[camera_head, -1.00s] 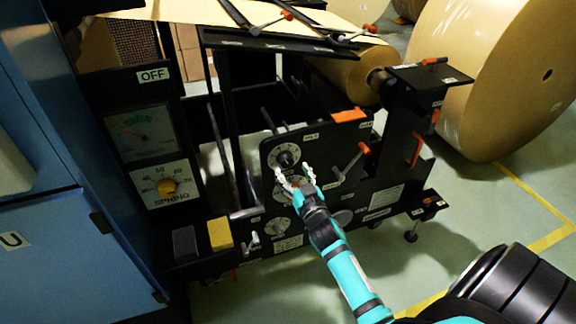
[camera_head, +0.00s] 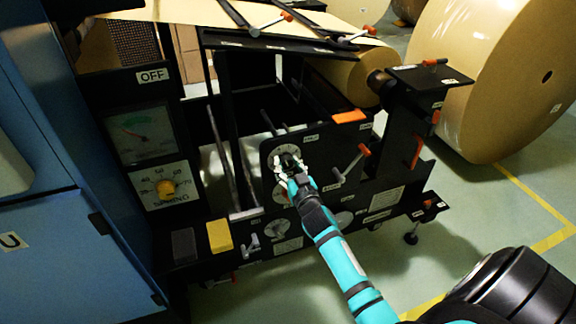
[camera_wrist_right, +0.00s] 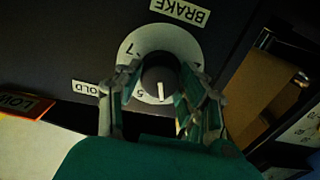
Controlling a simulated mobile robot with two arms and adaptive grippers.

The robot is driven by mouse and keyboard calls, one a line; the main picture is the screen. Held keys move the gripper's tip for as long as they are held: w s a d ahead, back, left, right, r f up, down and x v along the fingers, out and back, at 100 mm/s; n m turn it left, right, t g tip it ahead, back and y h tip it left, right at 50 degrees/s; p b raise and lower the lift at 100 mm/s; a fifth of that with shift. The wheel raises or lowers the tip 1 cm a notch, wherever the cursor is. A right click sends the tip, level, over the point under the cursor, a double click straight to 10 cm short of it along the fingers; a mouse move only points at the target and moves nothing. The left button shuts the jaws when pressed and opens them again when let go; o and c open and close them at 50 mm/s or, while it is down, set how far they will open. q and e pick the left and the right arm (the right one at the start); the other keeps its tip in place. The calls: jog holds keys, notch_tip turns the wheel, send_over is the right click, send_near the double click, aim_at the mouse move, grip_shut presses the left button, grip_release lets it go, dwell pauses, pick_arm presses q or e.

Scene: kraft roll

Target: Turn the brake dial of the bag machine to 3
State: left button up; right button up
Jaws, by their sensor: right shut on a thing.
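The brake dial shows in the right wrist view (camera_wrist_right: 145,40) as a pale disc with a dark round knob (camera_wrist_right: 157,68). The label BRAKE appears upside down above it. The numbers 7 and 5 are readable at its left; others are hidden by my fingers. A white line on the knob points down in that picture, just right of the 5. My right gripper (camera_wrist_right: 158,95) has its fingers on both sides of the knob and is shut on it. In the head view my right gripper (camera_head: 293,172) is at the upper dial (camera_head: 276,153) of the black panel. My left gripper is out of view.
Below are another dial (camera_head: 281,226) and a grey lever (camera_head: 251,243). A red-handled lever (camera_head: 363,150) sticks out right of the gripper. Large paper rolls (camera_head: 490,70) stand behind.

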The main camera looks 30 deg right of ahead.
jog(key=shift+c, duration=0.9)
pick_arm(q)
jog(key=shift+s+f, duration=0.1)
pick_arm(e)
jog(key=shift+n, duration=0.4)
jog(key=n+p, duration=0.1)
jog(key=n, duration=0.5)
jog(key=shift+n, duration=0.3)
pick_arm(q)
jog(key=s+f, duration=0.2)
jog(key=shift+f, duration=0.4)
pick_arm(e)
jog(key=shift+n, duration=0.6)
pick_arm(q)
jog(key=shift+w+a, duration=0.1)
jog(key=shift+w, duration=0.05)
pick_arm(e)
jog(key=shift+f+n, duration=0.1)
jog(key=shift+n, duration=0.2)
